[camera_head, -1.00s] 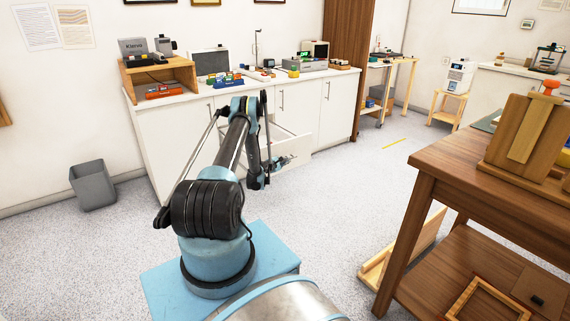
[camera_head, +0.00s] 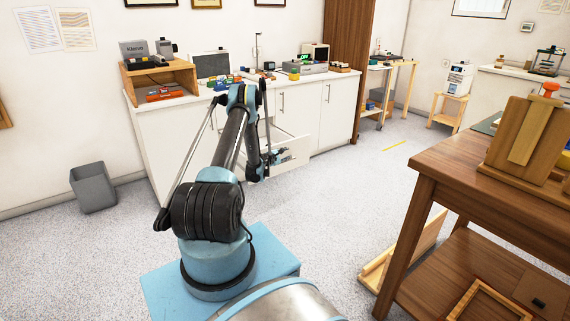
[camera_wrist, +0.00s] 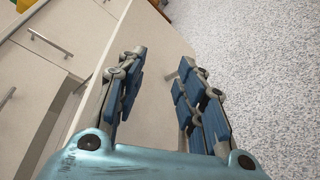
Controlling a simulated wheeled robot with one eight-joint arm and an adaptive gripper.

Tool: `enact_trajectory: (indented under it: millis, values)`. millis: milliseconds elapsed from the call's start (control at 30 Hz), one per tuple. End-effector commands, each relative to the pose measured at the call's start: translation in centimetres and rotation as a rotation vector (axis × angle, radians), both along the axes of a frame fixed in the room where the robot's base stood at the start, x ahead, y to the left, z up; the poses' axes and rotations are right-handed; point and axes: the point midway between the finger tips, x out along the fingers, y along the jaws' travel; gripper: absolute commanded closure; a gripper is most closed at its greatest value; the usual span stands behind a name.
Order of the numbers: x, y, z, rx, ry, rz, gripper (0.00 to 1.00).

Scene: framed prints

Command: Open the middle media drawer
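A white drawer (camera_head: 293,154) stands pulled out from the white cabinet in the head view, its front standing clear of the cabinet face. Whether it is the middle one is hard to tell, as my arm hides part of the cabinet. My gripper (camera_head: 281,156) is at the drawer's front. In the wrist view my gripper (camera_wrist: 164,98) has its two blue-padded fingers apart, with the pale drawer front (camera_wrist: 153,108) showing between and beyond them. A small part of a handle seems to show between the fingers. Contact with the drawer cannot be made out.
The white cabinet (camera_head: 175,135) carries a wooden shelf box, devices and small items on top. Bar handles (camera_wrist: 50,44) show on its other fronts. A grey bin (camera_head: 93,186) stands at left. A brown wooden table (camera_head: 470,185) is at right. The floor between is clear.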

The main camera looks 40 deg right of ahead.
Motion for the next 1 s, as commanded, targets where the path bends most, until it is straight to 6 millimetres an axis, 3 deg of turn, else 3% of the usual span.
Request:
enact_trajectory:
  millis: [333, 1000]
  values:
    - [-0.1, -0.1, 3.3, 0.003, 0.000, -0.003, 0.82]
    - [-0.1, -0.1, 3.7, 0.004, -0.001, -0.005, 0.82]
